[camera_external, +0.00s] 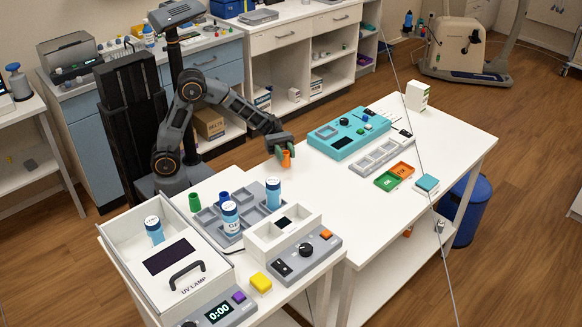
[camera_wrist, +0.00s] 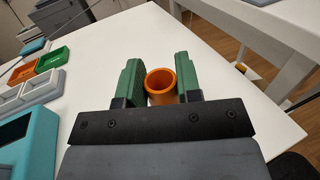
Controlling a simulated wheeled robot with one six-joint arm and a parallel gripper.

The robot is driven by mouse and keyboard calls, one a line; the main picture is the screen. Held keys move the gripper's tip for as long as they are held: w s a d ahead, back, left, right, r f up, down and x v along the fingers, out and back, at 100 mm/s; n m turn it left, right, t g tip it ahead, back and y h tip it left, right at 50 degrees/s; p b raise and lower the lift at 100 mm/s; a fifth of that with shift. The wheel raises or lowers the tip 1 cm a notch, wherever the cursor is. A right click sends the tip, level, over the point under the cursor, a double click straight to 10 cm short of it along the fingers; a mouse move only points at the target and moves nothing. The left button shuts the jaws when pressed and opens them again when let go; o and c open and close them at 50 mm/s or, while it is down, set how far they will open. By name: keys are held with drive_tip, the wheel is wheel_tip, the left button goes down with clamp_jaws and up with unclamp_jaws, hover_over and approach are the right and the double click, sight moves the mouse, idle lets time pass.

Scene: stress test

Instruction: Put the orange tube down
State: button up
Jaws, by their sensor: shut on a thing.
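The orange tube (camera_external: 286,159) is a short open cylinder at the near left part of the right-hand white table. My gripper (camera_external: 284,152) has green fingers and is shut on the tube from above. In the wrist view the tube (camera_wrist: 161,86) stands between the green fingers of my gripper (camera_wrist: 160,82), with its round opening facing the camera. I cannot tell whether the tube's bottom touches the table or hangs just above it.
A turquoise device (camera_external: 346,134) and grey trays (camera_external: 376,157) stand right of the tube. Green (camera_external: 388,181) and orange (camera_external: 401,170) trays lie beyond. White tabletop around the tube is clear.

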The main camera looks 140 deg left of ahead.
sight(285, 160)
drive_tip(key=shift+f, duration=1.3)
drive_tip(key=shift+f, duration=0.1)
drive_tip(key=shift+f+b, duration=0.1)
drive_tip(key=shift+b, duration=0.2)
drive_tip(key=o, duration=0.9)
drive_tip(key=shift+r, duration=0.3)
drive_tip(key=p+v, duration=0.1)
drive_tip(key=v, duration=1.1)
drive_tip(key=shift+f+p, duration=0.15)
drive_tip(key=shift+p, duration=0.2)
